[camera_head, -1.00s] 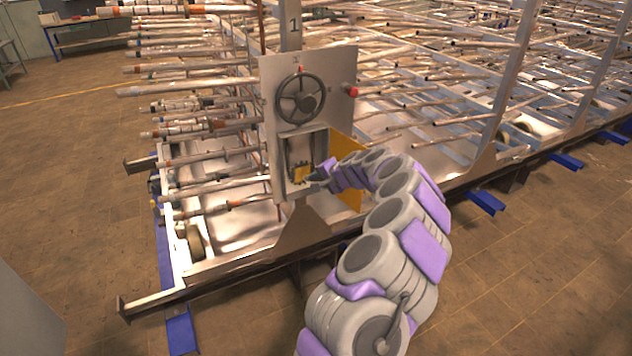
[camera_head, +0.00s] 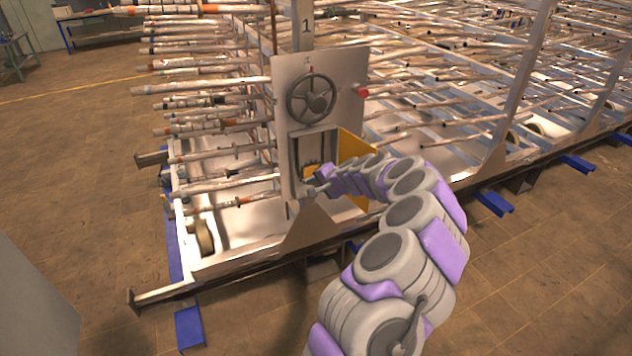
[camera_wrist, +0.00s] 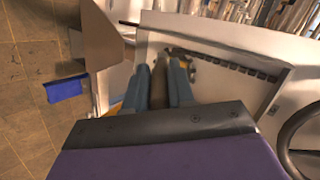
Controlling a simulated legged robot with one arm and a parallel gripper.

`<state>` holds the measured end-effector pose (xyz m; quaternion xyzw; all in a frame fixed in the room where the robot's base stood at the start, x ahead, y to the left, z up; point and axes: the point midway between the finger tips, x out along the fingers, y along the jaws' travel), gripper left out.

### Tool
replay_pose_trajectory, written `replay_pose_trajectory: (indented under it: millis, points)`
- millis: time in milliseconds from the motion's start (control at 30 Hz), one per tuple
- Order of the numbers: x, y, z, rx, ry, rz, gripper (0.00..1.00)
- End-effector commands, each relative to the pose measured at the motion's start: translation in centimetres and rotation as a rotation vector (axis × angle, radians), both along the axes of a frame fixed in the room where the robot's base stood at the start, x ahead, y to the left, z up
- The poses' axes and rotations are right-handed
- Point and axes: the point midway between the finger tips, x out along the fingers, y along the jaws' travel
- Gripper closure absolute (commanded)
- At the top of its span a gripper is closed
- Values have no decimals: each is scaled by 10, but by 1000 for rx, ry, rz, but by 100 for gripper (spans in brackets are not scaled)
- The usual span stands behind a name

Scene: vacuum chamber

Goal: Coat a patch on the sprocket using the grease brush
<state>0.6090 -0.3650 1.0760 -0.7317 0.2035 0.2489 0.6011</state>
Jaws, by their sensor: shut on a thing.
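My gripper (camera_wrist: 160,70) is shut on a brown handle (camera_wrist: 157,88), which I take to be the grease brush. The handle lies between the two blue-grey fingers. The bristles cannot be made out. A row of dark teeth (camera_wrist: 236,66), perhaps the sprocket's, runs to the right of the fingertips in the wrist view. In the head view my gripper (camera_head: 314,188) is small, at the lower part of the recess in the grey panel (camera_head: 350,105). I cannot tell whether the brush touches the teeth.
An open yellow door (camera_head: 354,147) stands right of the recess, close to my arm. Racks of metal tubes (camera_head: 205,88) lie behind and left.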

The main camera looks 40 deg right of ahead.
Motion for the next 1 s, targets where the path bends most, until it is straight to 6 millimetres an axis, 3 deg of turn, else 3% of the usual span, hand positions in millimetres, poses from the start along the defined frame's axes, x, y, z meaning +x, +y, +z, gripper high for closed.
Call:
replay_pose_trajectory:
  millis: [500, 1000]
  points:
    - [-45, 10, 2, 0, 0, -2, 100]
    - [-53, 14, 1, 0, -1, 2, 100]
